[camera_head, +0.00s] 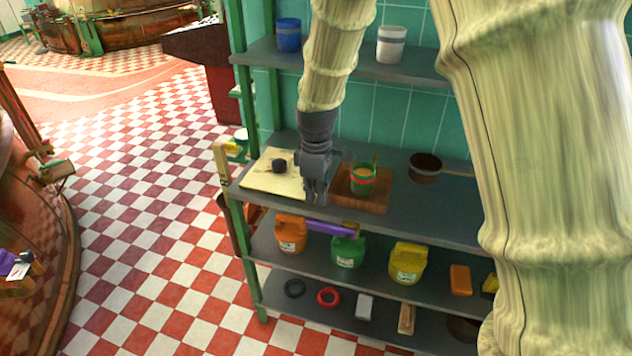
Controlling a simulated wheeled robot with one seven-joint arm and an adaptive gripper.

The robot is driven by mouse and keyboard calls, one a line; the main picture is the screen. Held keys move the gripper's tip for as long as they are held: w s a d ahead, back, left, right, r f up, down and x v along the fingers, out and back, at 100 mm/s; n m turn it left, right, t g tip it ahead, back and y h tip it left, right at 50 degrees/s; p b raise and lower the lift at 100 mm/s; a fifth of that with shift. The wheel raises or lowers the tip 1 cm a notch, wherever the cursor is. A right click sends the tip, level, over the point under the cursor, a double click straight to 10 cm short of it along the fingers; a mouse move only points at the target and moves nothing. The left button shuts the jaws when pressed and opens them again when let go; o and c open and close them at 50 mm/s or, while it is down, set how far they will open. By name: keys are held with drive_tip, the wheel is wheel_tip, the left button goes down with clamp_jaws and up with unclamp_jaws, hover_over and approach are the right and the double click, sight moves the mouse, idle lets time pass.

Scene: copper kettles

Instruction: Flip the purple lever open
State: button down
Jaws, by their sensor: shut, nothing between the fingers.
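Two purple things show, and I cannot tell for certain which is the lever. One is a small purple piece (7,262) on a fitting at the side of the copper kettle (28,205), cut off by the left edge of the picture. The other is a long purple bar (329,228) on the middle shelf, behind the jugs. My gripper (316,202) points down over the upper shelf, between a paper sheet and a wooden board. It is shut and empty, far to the right of the kettle.
Checkered floor (150,230) lies clear between shelf and kettle. My arm covers the right side.

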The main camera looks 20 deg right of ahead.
sight(317, 224)
drive_tip(key=shift+f+p, duration=0.75)
drive_tip(key=shift+f, duration=3.2)
drive_tip(key=shift+d+f, duration=0.1)
drive_tip(key=shift+d, duration=0.05)
